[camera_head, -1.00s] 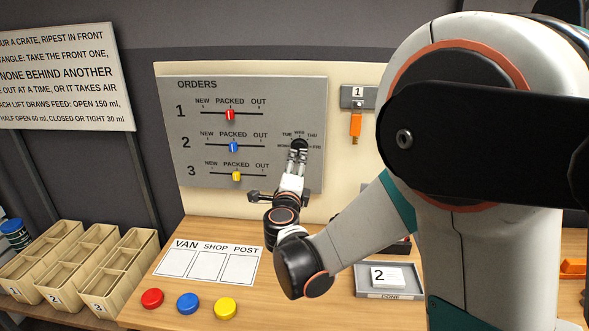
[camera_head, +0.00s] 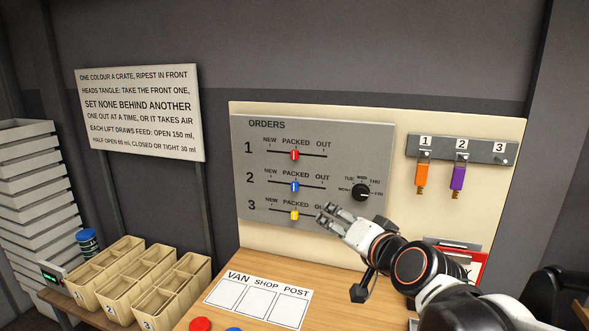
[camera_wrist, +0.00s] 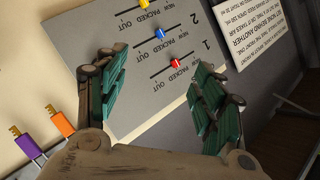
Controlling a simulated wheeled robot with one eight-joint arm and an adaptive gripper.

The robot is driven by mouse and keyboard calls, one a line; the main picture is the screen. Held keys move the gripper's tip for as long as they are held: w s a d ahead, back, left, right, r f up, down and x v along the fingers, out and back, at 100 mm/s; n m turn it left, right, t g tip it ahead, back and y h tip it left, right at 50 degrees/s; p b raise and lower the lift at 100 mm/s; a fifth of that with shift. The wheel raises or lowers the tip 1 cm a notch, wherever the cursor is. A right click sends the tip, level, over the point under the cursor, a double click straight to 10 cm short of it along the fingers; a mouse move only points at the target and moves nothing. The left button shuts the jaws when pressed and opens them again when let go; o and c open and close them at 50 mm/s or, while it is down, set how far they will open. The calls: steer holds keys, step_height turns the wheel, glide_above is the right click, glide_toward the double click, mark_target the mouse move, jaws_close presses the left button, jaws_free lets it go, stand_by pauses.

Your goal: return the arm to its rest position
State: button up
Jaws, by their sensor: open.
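My gripper (camera_head: 327,214) is in front of the grey ORDERS board (camera_head: 312,136), below and left of the black day dial (camera_head: 361,192). Its fingers overlap the OUT end of row 3 in the head view. In the wrist view my gripper (camera_wrist: 160,66) has its two green-padded fingers spread apart with nothing between them. My arm is bent and reaches in from the lower right.
Red (camera_head: 294,155), blue (camera_head: 294,186) and yellow (camera_head: 294,215) sliders stand at PACKED. Orange (camera_head: 422,176) and purple (camera_head: 457,178) tags hang on a rack at right. Crates (camera_head: 150,275), a VAN/SHOP/POST sheet (camera_head: 258,299) and buttons (camera_head: 200,324) lie lower left.

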steer(key=s+d+f+n+g+h, duration=0.2)
steer(key=s+d+f, duration=0.3)
steer(key=s, duration=0.5)
steer(key=s+d+f+n+g+h, duration=0.2)
steer(key=s+d+f+g, duration=0.3)
steer(key=s, duration=0.5)
step_height(320, 180, down, 2)
steer(key=shift+d+f+n+h, duration=0.15)
steer(key=shift+n+h, duration=0.15)
steer(key=shift+n, duration=0.2)
stand_by(0.4)
